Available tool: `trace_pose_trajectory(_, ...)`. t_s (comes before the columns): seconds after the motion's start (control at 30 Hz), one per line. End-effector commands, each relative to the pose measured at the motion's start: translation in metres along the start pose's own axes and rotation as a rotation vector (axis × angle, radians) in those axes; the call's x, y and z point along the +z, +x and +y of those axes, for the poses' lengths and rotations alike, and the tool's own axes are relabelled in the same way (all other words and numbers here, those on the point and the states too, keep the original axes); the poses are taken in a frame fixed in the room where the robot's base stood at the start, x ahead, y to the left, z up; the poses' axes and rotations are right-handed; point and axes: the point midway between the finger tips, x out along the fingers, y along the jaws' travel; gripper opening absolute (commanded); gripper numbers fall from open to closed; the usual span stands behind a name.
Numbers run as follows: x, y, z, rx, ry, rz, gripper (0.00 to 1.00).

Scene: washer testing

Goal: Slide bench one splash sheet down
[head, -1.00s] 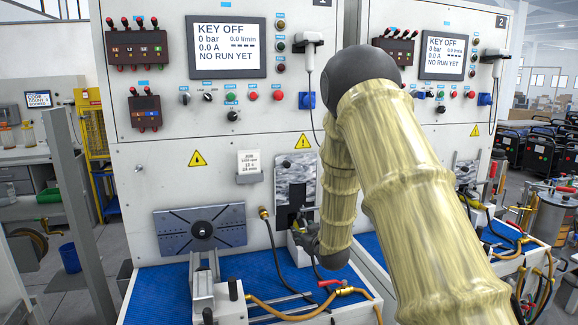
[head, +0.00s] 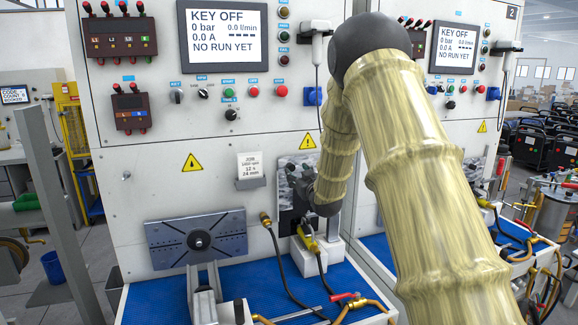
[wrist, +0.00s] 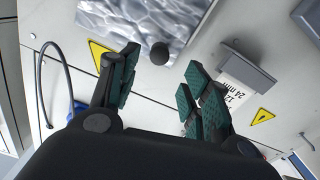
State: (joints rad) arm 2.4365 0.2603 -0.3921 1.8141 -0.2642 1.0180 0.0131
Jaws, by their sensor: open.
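The bench one splash sheet (head: 287,161) is a grey, streaky, shiny panel on the front of the left bench. In the wrist view it shows as a rippled silvery sheet (wrist: 135,18), with a round dark knob (wrist: 159,53) near its edge. My gripper (wrist: 158,80) is open and empty. Its green-padded fingers lie on either side of the knob in the picture, with the knob beyond the tips; I see no contact. In the head view my gripper (head: 297,178) is small and dark in front of the sheet, and my wrist hides part of it.
A job card in a holder (head: 250,168) is left of the sheet, also in the wrist view (wrist: 240,80). Below are a slotted plate (head: 196,241), a hose with a brass end (head: 265,220) and a yellow-handled fitting (head: 308,238) on the blue-matted bench.

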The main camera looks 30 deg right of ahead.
Motion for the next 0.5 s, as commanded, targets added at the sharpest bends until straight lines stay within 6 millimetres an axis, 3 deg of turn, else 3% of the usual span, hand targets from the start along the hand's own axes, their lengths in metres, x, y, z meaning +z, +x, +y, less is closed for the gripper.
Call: trace_pose_trajectory(0.5, -0.001, 0.068, -0.001, -0.001, 0.001, -0.002, 0.48)
